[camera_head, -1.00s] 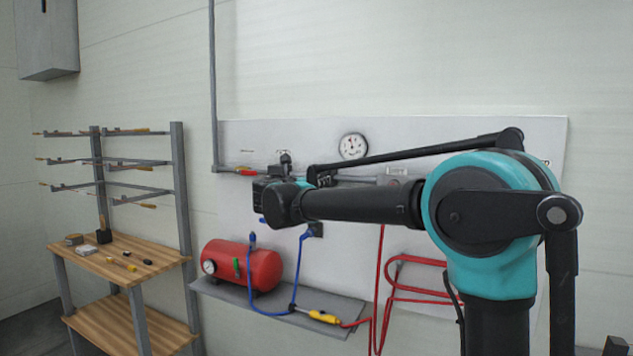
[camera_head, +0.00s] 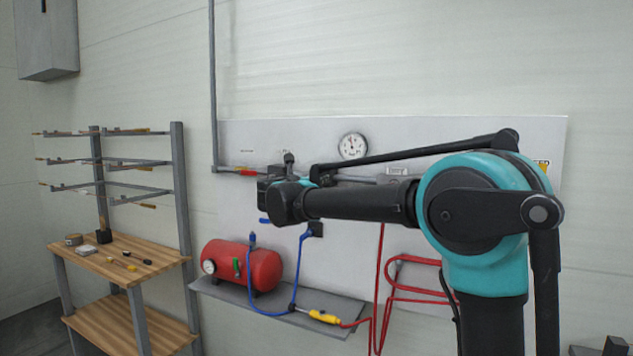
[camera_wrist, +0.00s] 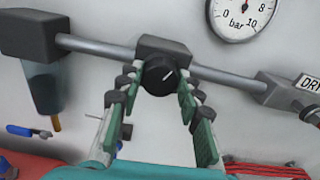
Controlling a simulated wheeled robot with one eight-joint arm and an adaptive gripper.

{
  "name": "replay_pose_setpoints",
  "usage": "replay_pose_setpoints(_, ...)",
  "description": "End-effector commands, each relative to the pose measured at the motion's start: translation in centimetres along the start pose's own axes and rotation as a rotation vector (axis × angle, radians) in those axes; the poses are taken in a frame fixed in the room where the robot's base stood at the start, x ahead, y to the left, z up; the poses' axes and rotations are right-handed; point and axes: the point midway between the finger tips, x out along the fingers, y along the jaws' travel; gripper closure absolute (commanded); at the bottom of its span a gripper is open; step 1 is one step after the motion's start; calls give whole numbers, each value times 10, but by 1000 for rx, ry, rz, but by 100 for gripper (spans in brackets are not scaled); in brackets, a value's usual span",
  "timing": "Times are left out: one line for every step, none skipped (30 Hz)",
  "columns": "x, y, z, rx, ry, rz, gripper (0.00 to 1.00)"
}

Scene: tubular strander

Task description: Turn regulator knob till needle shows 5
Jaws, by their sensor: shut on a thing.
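The regulator knob (camera_wrist: 159,77) is black and round, with a white mark pointing to the upper right in the wrist view. It sits on a grey regulator body (camera_wrist: 165,45) in a horizontal pipe. My gripper (camera_wrist: 158,88) has its green-padded fingers on both sides of the knob and is shut on it. The pressure gauge (camera_wrist: 240,14) is cut off by the top edge there; 0, 8, 10 and "bar" show. It is whole in the head view (camera_head: 353,146), but its needle is too small to read surely. My arm hides the knob in the head view.
A dark filter bowl (camera_wrist: 42,80) hangs left of the knob, with a blue valve handle (camera_wrist: 33,131) below it. A red tank (camera_head: 245,266) stands on a shelf below the panel. Red hoses (camera_head: 387,280) hang at the right. A wooden rack (camera_head: 125,265) stands at the left.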

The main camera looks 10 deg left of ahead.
Motion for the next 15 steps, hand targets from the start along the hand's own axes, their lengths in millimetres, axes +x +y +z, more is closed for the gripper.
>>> replay_pose_setpoints(0, 0, 0, 13, 0, 0, 94)
replay_pose_setpoints(0, 0, 0, 24, 0, 0, 94)
replay_pose_setpoints(0, 0, 0, 43, 0, 0, 94)
replay_pose_setpoints(0, 0, 0, 55, 0, 0, 94)
replay_pose_setpoints(0, 0, 0, 67, 0, 0, 94)
replay_pose_setpoints(0, 0, 0, 76, 0, 0, 94)
replay_pose_setpoints(0, 0, 0, 77, 0, 0, 94)
replay_pose_setpoints(0, 0, 0, 77, 0, 0, 94)
replay_pose_setpoints(0, 0, 0, 76, 0, 0, 94)
replay_pose_setpoints(0, 0, 0, 76, 0, 0, 94)
replay_pose_setpoints(0, 0, 0, 76, 0, 0, 94)
replay_pose_setpoints(0, 0, 0, 76, 0, 0, 94)
replay_pose_setpoints(0, 0, 0, 76, 0, 0, 64)
replay_pose_setpoints(0, 0, 0, 76, 0, 0, 60)
replay_pose_setpoints(0, 0, 0, 76, 0, 0, 55)
